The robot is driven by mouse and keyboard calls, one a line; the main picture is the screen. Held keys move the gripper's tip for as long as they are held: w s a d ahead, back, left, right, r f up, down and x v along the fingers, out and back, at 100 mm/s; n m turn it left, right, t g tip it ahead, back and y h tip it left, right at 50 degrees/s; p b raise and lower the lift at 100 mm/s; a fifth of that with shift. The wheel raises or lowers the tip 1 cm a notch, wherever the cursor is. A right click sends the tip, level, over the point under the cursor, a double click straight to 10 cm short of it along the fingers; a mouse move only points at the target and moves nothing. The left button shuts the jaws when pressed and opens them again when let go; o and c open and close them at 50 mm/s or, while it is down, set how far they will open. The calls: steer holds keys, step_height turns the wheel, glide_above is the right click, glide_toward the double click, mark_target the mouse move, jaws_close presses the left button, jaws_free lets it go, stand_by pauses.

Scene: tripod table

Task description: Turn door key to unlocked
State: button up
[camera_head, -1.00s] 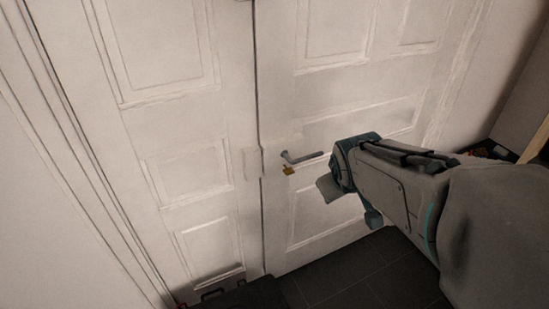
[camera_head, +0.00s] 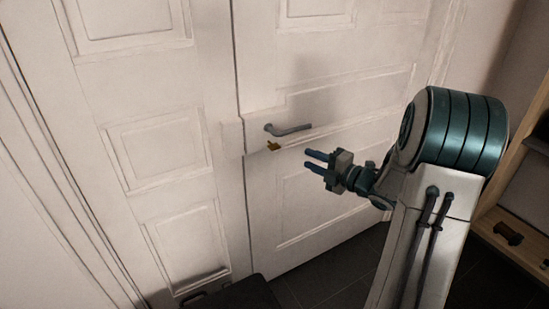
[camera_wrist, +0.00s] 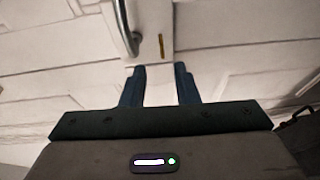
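The brass key (camera_head: 274,146) sits in the white double door (camera_head: 330,105), just below the grey lever handle (camera_head: 288,129). In the wrist view the key (camera_wrist: 161,46) is a thin upright brass sliver ahead of the fingers, beside the handle (camera_wrist: 126,30). My gripper (camera_head: 312,160) is to the right of the key and a little lower, pointing toward it. In the wrist view my gripper (camera_wrist: 160,75) has its two blue fingers spread apart, with only door surface showing between them. The key is apart from both fingers.
A dark box-like object (camera_head: 245,294) is at the foot of the door. A wooden shelf (camera_head: 512,225) with small dark items stands at the right. Dark tiled floor (camera_head: 345,275) shows in front of the door.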

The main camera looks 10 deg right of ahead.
mark_target(275, 146)
steer(key=shift+n+y, duration=0.5)
steer(key=shift+y, duration=0.1)
steer(key=x, duration=0.9)
steer(key=f+x, duration=0.1)
steer(key=x, duration=0.3)
steer(key=shift+a, duration=0.35)
jaws_close()
